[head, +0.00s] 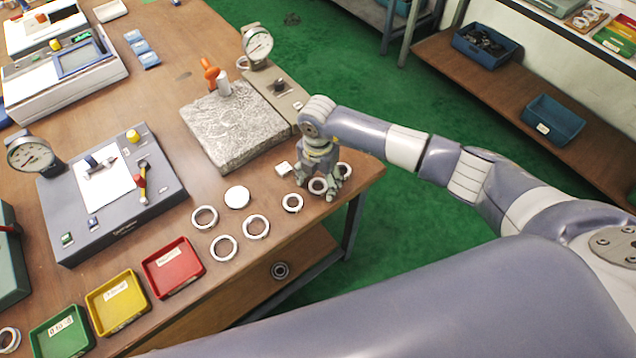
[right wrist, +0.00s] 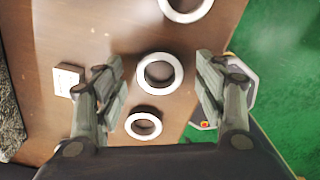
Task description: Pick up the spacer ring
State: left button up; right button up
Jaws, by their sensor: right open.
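Several pale metal rings lie flat on the brown table; I cannot tell by looks alone which is the spacer ring. My right gripper (head: 319,181) points down at the table's right corner, open and empty. One ring (head: 310,187) lies beneath it, partly covered by the fingers. In the right wrist view this ring (right wrist: 141,75) lies between the two spread fingers (right wrist: 160,66), apparently untouched. A smaller ring (right wrist: 132,124) lies nearer the palm, also between the fingers. A third ring (right wrist: 170,14) lies beyond the fingertips, cut by the top edge. My left gripper is not in view.
A small white block (right wrist: 68,81) lies just outside one finger. A granite plate (head: 230,130) stands left of the gripper. More rings, a white disc (head: 237,197) and red (head: 173,267), yellow and green trays lie to the left. The table edge is close on the right.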

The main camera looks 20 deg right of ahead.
jog(key=shift+f, duration=0.15)
jog(key=shift+c, duration=0.5)
jog(key=c, duration=1.1)
